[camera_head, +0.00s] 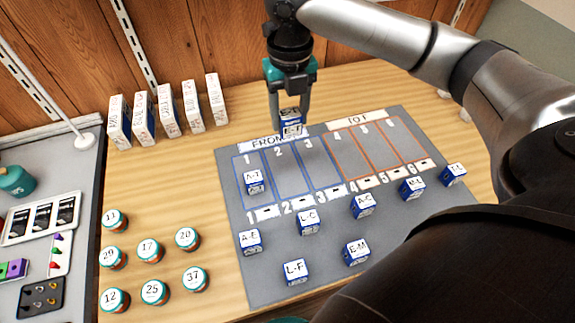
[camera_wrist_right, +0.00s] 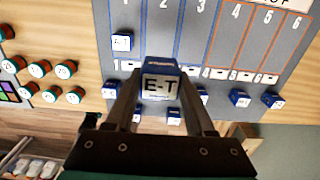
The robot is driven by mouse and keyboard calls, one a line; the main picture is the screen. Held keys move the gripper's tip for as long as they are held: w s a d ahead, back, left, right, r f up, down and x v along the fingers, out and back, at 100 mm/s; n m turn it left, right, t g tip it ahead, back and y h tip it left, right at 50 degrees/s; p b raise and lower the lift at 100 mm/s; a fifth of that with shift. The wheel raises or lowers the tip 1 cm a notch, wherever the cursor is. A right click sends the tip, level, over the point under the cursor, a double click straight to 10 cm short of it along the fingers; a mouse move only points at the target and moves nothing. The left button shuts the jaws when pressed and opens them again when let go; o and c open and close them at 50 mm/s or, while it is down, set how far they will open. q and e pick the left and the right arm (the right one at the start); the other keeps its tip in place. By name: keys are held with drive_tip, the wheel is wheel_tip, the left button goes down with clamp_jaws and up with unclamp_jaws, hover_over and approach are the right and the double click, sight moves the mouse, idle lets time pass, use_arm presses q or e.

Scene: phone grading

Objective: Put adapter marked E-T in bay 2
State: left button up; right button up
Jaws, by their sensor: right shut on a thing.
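My right gripper (camera_head: 290,112) is shut on the adapter marked E-T (camera_wrist_right: 160,87), a blue block with a white top label. In the head view the held adapter (camera_head: 291,124) is near the far edge of the grey mat, by the FROM label. Bay 2 (camera_head: 291,178) is a blue-outlined strip on the mat and looks empty. Bay 1, to its left, holds the adapter marked A-T (camera_head: 253,181). The bay 2 strip also shows in the right wrist view (camera_wrist_right: 162,42). My left gripper is not in view.
Other adapters, including L-C (camera_head: 307,223), A-E (camera_head: 249,241), L-F (camera_head: 295,272) and E-M (camera_head: 356,251), stand on the near part of the mat (camera_head: 262,285). Numbered jars (camera_head: 150,250) stand to the left. Upright boxes (camera_head: 168,107) line the back.

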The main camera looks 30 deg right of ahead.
sight(289, 134)
wheel_tip(289, 134, down, 17)
drive_tip(key=b, duration=0.4)
drive_tip(key=shift+f, duration=0.15)
drive_tip(key=shift+f, duration=0.1)
drive_tip(key=o, duration=1.3)
wheel_tip(289, 134, up, 12)
drive_tip(key=p, duration=0.3)
